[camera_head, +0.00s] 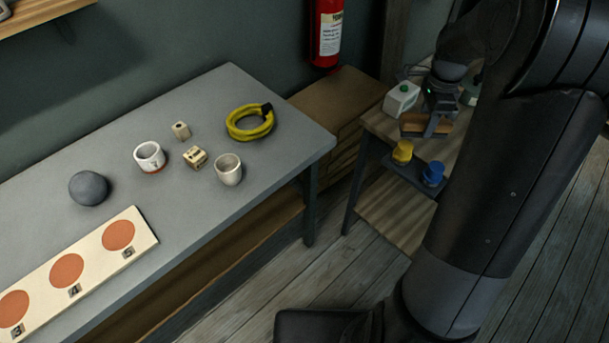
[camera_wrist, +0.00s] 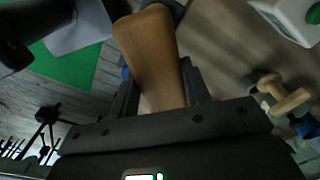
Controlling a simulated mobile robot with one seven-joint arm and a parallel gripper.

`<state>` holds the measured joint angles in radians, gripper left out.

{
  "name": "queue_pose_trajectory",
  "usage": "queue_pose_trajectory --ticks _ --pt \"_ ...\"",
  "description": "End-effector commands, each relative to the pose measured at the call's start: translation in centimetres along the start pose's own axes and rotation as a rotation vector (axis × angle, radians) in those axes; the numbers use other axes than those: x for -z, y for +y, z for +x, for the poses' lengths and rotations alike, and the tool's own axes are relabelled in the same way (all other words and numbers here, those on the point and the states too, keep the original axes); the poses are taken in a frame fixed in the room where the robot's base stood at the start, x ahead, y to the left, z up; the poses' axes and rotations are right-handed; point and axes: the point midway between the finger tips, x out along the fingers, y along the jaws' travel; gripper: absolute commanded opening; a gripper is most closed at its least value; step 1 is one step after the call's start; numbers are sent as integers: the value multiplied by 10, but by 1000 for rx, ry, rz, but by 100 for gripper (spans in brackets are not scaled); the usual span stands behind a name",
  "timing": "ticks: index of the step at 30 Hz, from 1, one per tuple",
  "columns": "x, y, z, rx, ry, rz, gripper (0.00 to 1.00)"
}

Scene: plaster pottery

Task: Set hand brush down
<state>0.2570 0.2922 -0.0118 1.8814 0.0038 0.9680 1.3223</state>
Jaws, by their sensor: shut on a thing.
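The hand brush shows a plain wooden handle in the wrist view (camera_wrist: 150,45), gripped between my two dark fingers. In the head view, my gripper (camera_head: 430,120) hangs above the small wooden table (camera_head: 408,228) at the right, with part of the brown brush (camera_head: 413,125) visible at its jaws. The gripper is shut on the brush. I cannot see the bristles clearly. Whether the brush touches the tabletop is unclear.
A white box with a green button (camera_head: 402,99) stands close by the gripper. A yellow object (camera_head: 402,152) and a blue one (camera_head: 433,174) sit at the table's front. The grey bench (camera_head: 240,90) holds cups, blocks, a ball and a yellow coil. My arm hides the table's right side.

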Motion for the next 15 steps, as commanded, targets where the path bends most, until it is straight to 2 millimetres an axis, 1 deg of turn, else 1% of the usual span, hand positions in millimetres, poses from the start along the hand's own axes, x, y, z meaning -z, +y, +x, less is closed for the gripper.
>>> queue_pose_trajectory --ticks 1,7,8,9,11,12,14,15 --pt "-23 -6 0 0 0 -64 19" --pt "-104 -18 2 0 0 -299 19" --pt "-116 -19 2 0 0 -335 19" --pt "-132 -20 3 0 0 -382 19" --pt "-157 -20 3 0 0 -452 19" --pt "-173 -19 4 0 0 -499 19" --pt "-198 -17 4 0 0 -571 19" --pt "-215 -15 5 0 0 -617 19"
